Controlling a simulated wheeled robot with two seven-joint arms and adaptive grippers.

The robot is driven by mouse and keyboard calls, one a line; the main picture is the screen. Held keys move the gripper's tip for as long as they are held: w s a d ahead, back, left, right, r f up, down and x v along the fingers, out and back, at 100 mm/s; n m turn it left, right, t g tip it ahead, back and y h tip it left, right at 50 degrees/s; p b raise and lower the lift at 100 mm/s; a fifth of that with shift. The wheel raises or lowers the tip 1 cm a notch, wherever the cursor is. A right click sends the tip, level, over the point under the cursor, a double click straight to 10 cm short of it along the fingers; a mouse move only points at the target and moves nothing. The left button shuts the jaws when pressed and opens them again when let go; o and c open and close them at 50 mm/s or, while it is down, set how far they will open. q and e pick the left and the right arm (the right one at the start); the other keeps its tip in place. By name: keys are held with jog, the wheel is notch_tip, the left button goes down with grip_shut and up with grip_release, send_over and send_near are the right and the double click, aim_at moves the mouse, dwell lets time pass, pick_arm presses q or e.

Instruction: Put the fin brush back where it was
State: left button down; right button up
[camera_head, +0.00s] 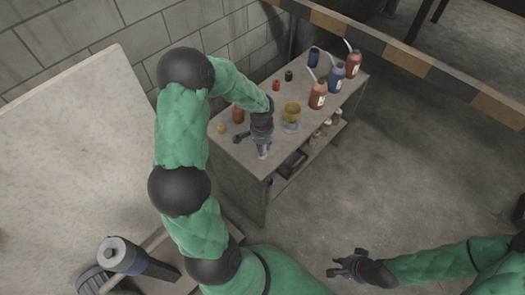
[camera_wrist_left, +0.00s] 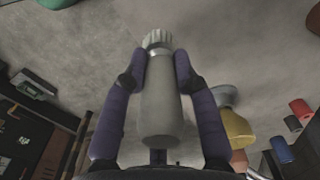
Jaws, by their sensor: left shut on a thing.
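My left gripper (camera_head: 263,146) is above the front end of the workbench. It is shut on the fin brush, a grey cylinder with a pale ribbed end. In the left wrist view the brush (camera_wrist_left: 160,100) sits between the two fingers of the left gripper (camera_wrist_left: 160,68). In the head view only a small pale end of the brush (camera_head: 263,154) shows below the fingers. I cannot tell whether it touches the bench top. My right gripper (camera_head: 347,266) is empty over the floor, its fingers spread.
The workbench (camera_head: 250,158) carries a yellow cup-like thing (camera_head: 291,112) right of the left gripper. An orange bottle (camera_head: 317,96), a blue bottle (camera_head: 336,77) and a red bottle (camera_head: 353,64) stand along its right edge. A lower shelf holds small jars. A striped beam (camera_head: 400,60) crosses behind.

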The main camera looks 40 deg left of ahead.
pick_arm(q)
jog(key=f, duration=0.1)
jog(key=w+a+f, duration=0.2)
jog(key=shift+w+f+b, duration=0.25)
jog(key=shift+f+b, duration=0.1)
jog(key=shift+f, duration=0.05)
jog(key=shift+w+f+b, duration=0.15)
jog(key=shift+f+b, duration=0.45)
jog(key=shift+f, duration=1.05)
jog(key=shift+f, duration=0.15)
jog(key=c, duration=1)
grip_release()
jog(key=shift+o, duration=0.2)
jog(key=shift+r, duration=0.45)
notch_tip(320, 180, up, 11)
jog(key=p, duration=0.3)
jog(key=shift+r, duration=0.2)
